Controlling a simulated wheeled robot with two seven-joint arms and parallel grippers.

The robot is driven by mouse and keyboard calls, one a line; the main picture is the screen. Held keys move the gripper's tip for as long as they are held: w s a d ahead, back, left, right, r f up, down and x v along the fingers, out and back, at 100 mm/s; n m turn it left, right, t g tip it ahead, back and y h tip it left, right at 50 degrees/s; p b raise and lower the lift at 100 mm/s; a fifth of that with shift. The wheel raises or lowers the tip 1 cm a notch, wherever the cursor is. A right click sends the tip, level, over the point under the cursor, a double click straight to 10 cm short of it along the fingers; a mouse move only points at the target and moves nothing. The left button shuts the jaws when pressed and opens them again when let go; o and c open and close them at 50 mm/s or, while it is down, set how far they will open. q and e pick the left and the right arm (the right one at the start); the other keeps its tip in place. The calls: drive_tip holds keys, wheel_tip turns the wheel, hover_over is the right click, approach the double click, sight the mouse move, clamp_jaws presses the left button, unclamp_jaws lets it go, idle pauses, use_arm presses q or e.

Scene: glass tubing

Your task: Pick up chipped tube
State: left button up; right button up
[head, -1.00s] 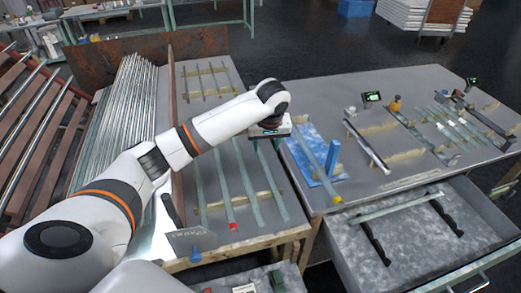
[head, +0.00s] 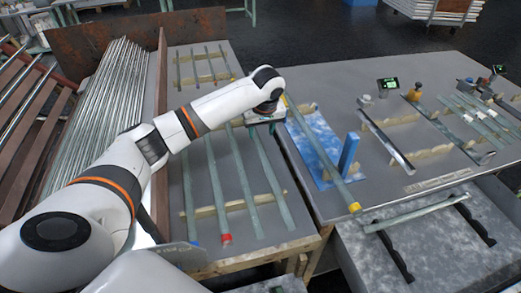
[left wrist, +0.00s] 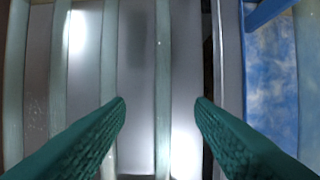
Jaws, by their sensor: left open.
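Several pale green glass tubes lie side by side on wooden racks on the left table. One has a red end (head: 225,239); the rightmost tube (head: 270,180) is near the table's right edge. I cannot tell which tube is chipped. My left gripper (head: 263,127) is over the far part of the right-hand tubes, its fingers mostly hidden by its body in the head view. In the left wrist view the green fingers (left wrist: 161,100) are open, with one tube (left wrist: 163,50) running lengthwise between them, apart from both. My right gripper is not in view.
Right of the gap, a blue mat (head: 308,170) bears a yellow-ended tube (head: 318,150) and an upright blue block (head: 348,153). A bundle of metal-looking rods (head: 100,120) lies left, behind an upright brown divider (head: 160,110). An open drawer (head: 350,250) sits front right.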

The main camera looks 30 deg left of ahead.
sight(260, 147)
use_arm(q)
drive_tip(key=x, duration=0.9)
drive_tip(key=shift+d, duration=0.1)
drive_tip(key=shift+c, duration=0.3)
clamp_jaws()
